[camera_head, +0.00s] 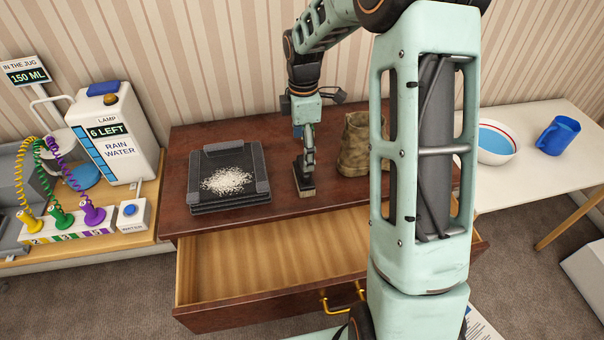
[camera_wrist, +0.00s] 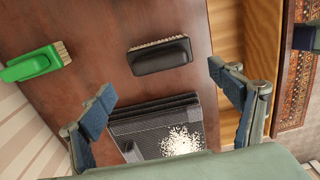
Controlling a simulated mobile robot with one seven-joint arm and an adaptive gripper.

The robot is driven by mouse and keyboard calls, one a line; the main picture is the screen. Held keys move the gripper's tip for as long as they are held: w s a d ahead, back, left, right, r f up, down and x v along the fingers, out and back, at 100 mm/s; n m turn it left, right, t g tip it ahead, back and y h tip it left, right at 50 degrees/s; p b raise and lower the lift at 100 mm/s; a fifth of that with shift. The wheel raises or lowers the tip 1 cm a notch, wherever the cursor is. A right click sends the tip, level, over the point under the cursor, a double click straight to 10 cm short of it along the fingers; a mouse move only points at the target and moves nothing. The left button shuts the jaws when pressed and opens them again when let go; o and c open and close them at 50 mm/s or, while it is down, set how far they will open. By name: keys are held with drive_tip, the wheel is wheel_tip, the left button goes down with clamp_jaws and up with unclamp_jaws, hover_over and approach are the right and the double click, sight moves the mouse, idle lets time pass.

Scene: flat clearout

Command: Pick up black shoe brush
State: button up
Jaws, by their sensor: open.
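The black shoe brush (camera_wrist: 160,57) lies on the brown dresser top, its pale bristles along the upper edge in the wrist view. In the head view, its near end (camera_head: 306,192) shows just below my gripper (camera_head: 306,168). In the wrist view my gripper (camera_wrist: 160,82) is open, with blue-padded fingers apart and nothing between them. The black brush lies beyond the fingertips, between their lines. I cannot tell the exact height gap.
A black tray (camera_head: 257,165) with white grains lies left of the brush. A green brush (camera_wrist: 35,65) lies nearer the wall. A brown boot (camera_head: 354,145) stands right of my gripper. An open, empty drawer (camera_head: 265,265) juts out in front.

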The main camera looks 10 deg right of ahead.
sight(306, 186)
wheel_tip(306, 186, down, 7)
drive_tip(key=shift+d+r+p, duration=0.1)
drive_tip(key=shift+p, duration=0.4)
drive_tip(key=c, duration=1.3)
